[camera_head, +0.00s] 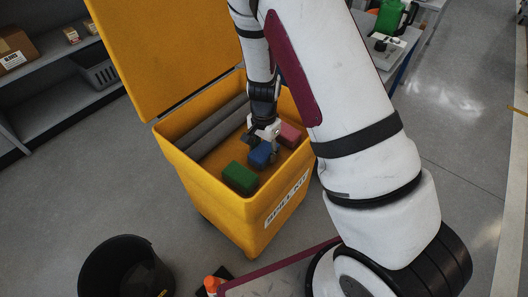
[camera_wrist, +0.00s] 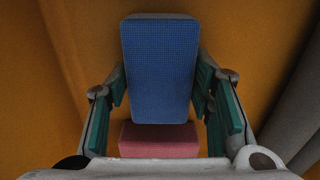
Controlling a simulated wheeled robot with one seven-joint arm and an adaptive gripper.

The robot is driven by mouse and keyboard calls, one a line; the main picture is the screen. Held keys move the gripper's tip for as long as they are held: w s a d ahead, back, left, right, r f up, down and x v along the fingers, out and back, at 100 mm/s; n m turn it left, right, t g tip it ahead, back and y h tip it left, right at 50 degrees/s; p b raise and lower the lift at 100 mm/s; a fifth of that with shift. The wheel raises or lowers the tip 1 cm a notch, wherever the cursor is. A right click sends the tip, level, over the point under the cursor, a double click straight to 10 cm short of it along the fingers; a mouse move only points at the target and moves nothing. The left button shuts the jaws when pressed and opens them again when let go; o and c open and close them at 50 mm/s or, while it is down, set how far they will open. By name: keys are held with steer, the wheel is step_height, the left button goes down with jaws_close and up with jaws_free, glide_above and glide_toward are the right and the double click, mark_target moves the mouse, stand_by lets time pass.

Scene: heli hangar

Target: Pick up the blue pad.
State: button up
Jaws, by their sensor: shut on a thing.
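The blue pad (camera_wrist: 158,70) is between the two green-lined fingers of my gripper (camera_wrist: 160,95), which is shut on it in the wrist view. In the head view the blue pad (camera_head: 262,154) shows under my gripper (camera_head: 262,138), inside the yellow spill-kit bin (camera_head: 222,197). I cannot tell whether the pad touches the bin's floor. A pink pad (camera_head: 289,135) lies just behind and right of it, and also shows below the blue pad in the wrist view (camera_wrist: 159,140). A green pad (camera_head: 239,177) lies to the left and front.
Grey rolls (camera_head: 213,127) lie along the bin's left inner wall. The bin's yellow lid (camera_head: 165,45) stands open at the back. Shelves (camera_head: 60,75) stand at left. Floor left of the bin is clear.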

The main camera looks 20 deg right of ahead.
mark_target(264, 150)
step_height(264, 150, up, 10)
steer(key=p, duration=0.4)
